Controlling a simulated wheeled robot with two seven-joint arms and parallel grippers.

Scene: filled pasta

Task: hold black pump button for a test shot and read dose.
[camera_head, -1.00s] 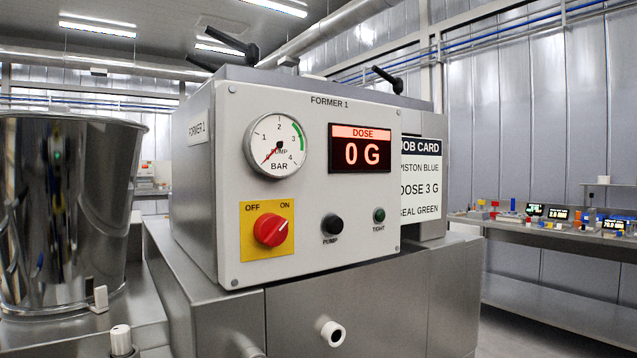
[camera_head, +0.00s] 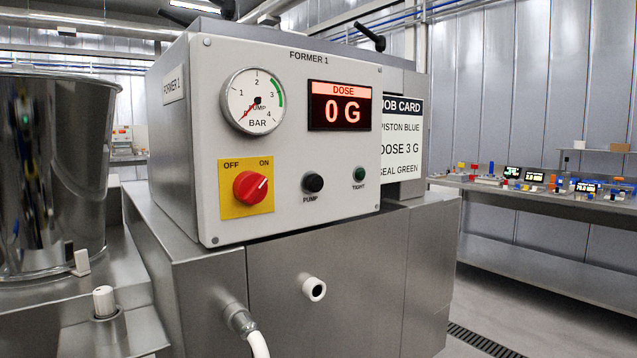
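The black pump button (camera_head: 313,183) sits on the grey front panel of the machine marked FORMER 1 (camera_head: 291,219), above a label PUMP. The dose display (camera_head: 340,106) above it reads 0 G in lit digits on a dark field. The pump gauge (camera_head: 253,101) has its red needle at the low end of the scale. The red rotary switch (camera_head: 250,187) on a yellow plate has its pointer toward ON. The green TIGHT lamp or button (camera_head: 359,174) is dark. Neither of my grippers is in view.
A job card (camera_head: 400,140) reads PISTON BLUE, DOSE 3 G, SEAL GREEN. A white nozzle (camera_head: 314,288) and a white hose (camera_head: 257,343) are below the panel. A steel hopper (camera_head: 70,170) stands left. A bench (camera_head: 540,199) with small parts is at right.

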